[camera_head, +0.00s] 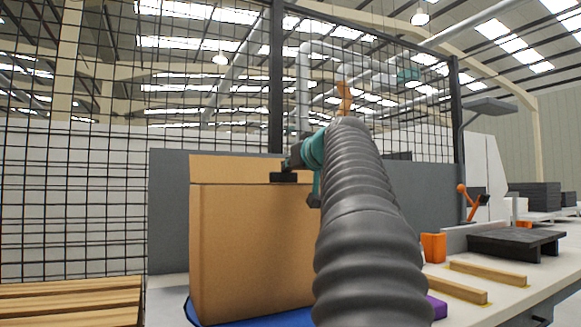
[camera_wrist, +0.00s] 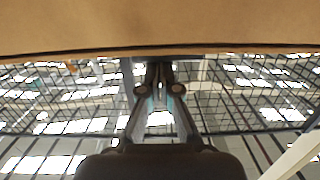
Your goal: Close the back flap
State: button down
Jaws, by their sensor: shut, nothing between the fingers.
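A tall brown cardboard box (camera_head: 250,250) stands upright in the head view, its right side hidden behind my arm. A lighter cardboard flap (camera_head: 230,169) stands up above the box's top edge. My gripper is shut and empty, with its two fingers (camera_wrist: 160,72) together in the wrist view. A broad cardboard panel (camera_wrist: 160,25) spans the top of that view, close to the fingertips; I cannot tell whether they touch it.
The box rests on a blue mat (camera_head: 270,320). A wire mesh fence (camera_head: 80,210) and a grey panel (camera_head: 168,210) stand behind. Wooden slats (camera_head: 70,303) lie at lower left.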

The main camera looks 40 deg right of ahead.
jog(key=shift+w+f, duration=0.15)
jog(key=shift+f, duration=0.1)
notch_tip(320, 180, up, 4)
jog(key=p, duration=0.4)
jog(key=shift+r, duration=0.15)
jog(key=shift+s+r, duration=0.3)
jog(key=r+b+v, duration=0.1)
jog(key=v, duration=0.8)
jog(key=shift+s, duration=0.2)
jog(key=shift+a, duration=0.15)
